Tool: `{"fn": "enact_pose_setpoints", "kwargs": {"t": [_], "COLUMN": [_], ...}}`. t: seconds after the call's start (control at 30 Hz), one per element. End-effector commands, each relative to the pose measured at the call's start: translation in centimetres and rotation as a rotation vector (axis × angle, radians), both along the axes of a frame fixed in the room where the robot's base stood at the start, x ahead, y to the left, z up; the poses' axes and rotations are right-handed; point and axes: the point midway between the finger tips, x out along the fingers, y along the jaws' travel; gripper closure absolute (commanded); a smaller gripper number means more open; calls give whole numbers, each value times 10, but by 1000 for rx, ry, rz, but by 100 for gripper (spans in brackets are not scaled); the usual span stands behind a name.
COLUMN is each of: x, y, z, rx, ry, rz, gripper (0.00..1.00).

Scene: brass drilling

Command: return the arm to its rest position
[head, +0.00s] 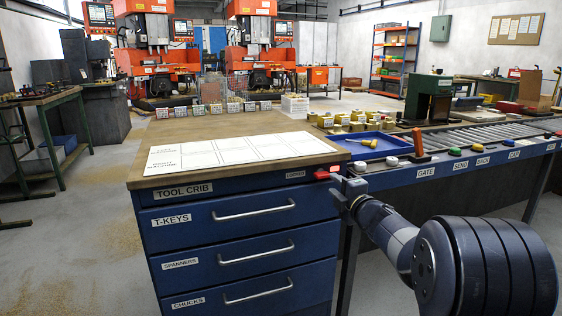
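My arm reaches in from the lower right of the head view. My gripper (345,186) is at its far end, by the right front corner of the blue tool crib cabinet (205,243), just below the worktop edge. It is small and partly seen from behind, so I cannot tell whether its fingers are open or shut. No held object shows at it.
A blue tray (395,150) holds a yellow part (361,143). Beside it stands an orange lever (418,143) on the labelled conveyor front. A white chart (240,149) lies on the wooden top. Brass parts (345,121) stand behind.

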Motion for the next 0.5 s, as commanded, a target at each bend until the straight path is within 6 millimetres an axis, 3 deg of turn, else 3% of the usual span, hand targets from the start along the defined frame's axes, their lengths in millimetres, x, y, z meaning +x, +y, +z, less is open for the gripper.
{"fn": "enact_pose_setpoints", "kwargs": {"t": [0.2,0.5], "x": [34,59], "y": [12,19], "z": [-1,0], "rx": [-1,0], "ry": [0,-1], "rz": [2,0], "gripper": [67,67]}}
